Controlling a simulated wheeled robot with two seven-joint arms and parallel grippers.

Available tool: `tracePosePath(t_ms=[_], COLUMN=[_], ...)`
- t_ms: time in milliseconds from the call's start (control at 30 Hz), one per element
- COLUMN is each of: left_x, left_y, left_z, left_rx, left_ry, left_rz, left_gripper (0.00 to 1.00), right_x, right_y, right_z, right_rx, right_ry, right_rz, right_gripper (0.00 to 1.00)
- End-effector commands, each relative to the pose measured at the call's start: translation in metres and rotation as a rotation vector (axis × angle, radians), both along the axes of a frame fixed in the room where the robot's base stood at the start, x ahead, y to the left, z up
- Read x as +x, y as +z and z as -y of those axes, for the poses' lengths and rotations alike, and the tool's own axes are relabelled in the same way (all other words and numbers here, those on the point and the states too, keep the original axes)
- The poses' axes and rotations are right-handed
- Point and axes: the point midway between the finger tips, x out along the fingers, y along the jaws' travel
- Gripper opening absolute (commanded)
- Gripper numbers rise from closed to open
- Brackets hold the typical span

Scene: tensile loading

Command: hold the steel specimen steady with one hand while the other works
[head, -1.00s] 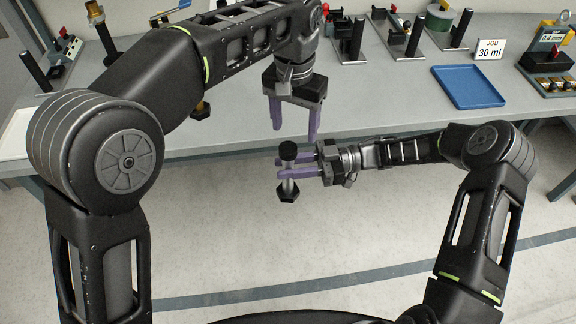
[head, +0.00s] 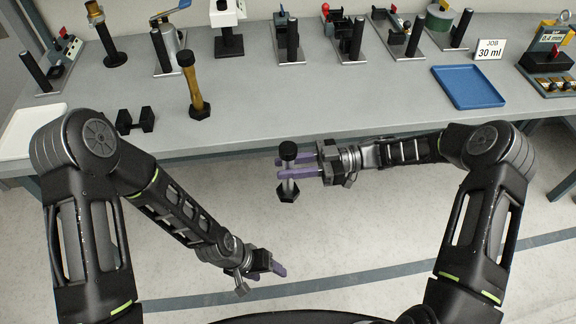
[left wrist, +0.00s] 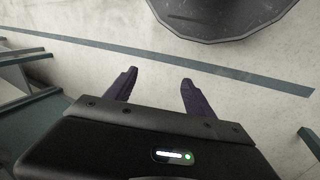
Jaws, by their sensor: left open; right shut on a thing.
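The steel specimen (head: 288,187), a grey shank with dark wider ends, stands upright in my right gripper (head: 284,168). That gripper is shut around its middle and holds it in the air in front of the bench edge. My left gripper (head: 270,268) is low over the floor, below and slightly left of the specimen and apart from it. In the left wrist view the left gripper (left wrist: 157,88) has its two purple fingers spread, with nothing between them. The specimen does not show in that view.
Several fixtures with black posts line the back. The bench's middle front is clear.

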Motion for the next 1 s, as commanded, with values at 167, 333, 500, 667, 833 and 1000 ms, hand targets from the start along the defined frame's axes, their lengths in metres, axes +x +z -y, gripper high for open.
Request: tracePosePath(t_ms=[167,333,500,667,833,1000], left_x=[-0.039,-0.046,-0.045,-0.045,-0.044,-0.044], left_y=[-0.017,-0.019,-0.019,-0.019,-0.022,-0.028], left_z=[-0.039,-0.047,-0.046,-0.046,-0.046,-0.046], left_rx=[0.028,0.036,0.036,0.035,0.035,0.035], left_ry=[0.169,0.201,0.200,0.198,0.198,0.197], left_rz=[-0.044,-0.049,-0.047,-0.046,-0.046,-0.046], left_gripper=[0.63,0.63,0.63,0.63,0.63,0.63], right_x=[0.000,0.000,0.000,0.002,0.012,0.029], right_y=[0.002,0.002,0.002,0.006,0.021,0.053], right_z=[-0.001,-0.001,-0.001,0.001,0.013,0.040], right_rx=[0.004,0.004,0.004,0.006,0.007,0.008], right_ry=[0.001,0.001,0.001,-0.009,-0.079,-0.229], right_rz=[0.002,0.002,0.002,0.004,0.011,0.019], right_gripper=[0.00,0.00,0.00,0.00,0.00,0.00])
